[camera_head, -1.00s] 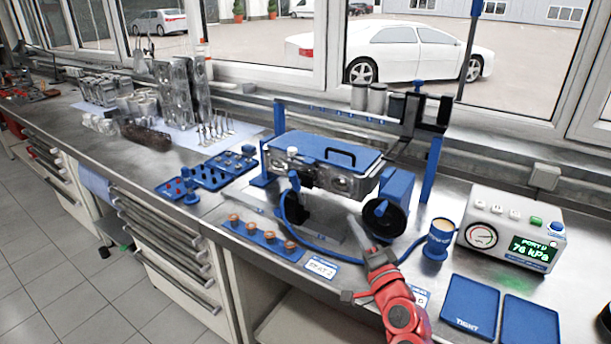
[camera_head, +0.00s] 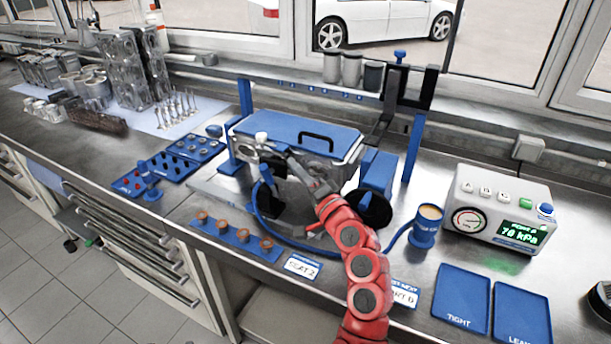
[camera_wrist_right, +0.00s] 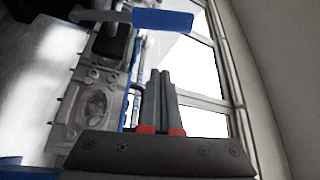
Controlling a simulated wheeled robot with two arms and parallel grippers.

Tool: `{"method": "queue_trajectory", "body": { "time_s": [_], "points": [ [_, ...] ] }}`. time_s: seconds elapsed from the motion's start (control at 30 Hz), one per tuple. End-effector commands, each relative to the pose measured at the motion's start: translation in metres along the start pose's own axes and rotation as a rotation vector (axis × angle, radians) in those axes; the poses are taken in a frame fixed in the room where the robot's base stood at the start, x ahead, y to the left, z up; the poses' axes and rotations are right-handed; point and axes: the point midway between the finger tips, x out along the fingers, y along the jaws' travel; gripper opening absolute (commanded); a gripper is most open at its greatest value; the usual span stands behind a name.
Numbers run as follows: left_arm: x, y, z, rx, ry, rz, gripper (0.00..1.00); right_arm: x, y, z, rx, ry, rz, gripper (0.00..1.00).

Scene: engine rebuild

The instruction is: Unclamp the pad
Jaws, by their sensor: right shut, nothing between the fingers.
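The metal cylinder head sits in the fixture under a blue top plate (camera_head: 297,133) with a black handle. It also shows in the right wrist view (camera_wrist_right: 95,103). What I take for the pad is a black block (camera_wrist_right: 110,40) against the head's face in the wrist view, with a blue bar (camera_wrist_right: 163,20) beside it. In the head view my arm partly hides the pad's area. A blue hose (camera_head: 258,205) leads there. My right gripper (camera_head: 298,168) is shut and empty in front of the head's face; its fingers (camera_wrist_right: 161,85) lie together. My left gripper is out of view.
A blue cup stand (camera_head: 426,226) and a black handwheel (camera_head: 368,208) are right of my arm. A blue strip with copper-coloured plugs (camera_head: 235,238) lies at front left.

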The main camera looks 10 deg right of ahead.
Motion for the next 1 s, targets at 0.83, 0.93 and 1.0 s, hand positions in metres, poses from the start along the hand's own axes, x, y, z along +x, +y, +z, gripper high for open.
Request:
{"method": "queue_trajectory", "body": {
  "time_s": [0.83,0.93,1.0],
  "points": [
    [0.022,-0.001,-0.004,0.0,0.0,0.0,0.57,0.017,0.001,0.038,0.001,0.001,0.0,0.0],
    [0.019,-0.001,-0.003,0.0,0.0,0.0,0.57,0.016,0.002,0.039,-0.002,0.001,-0.002,0.0],
    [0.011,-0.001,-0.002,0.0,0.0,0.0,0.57,0.015,0.004,0.041,-0.014,0.001,-0.009,0.0]
  ]
}}
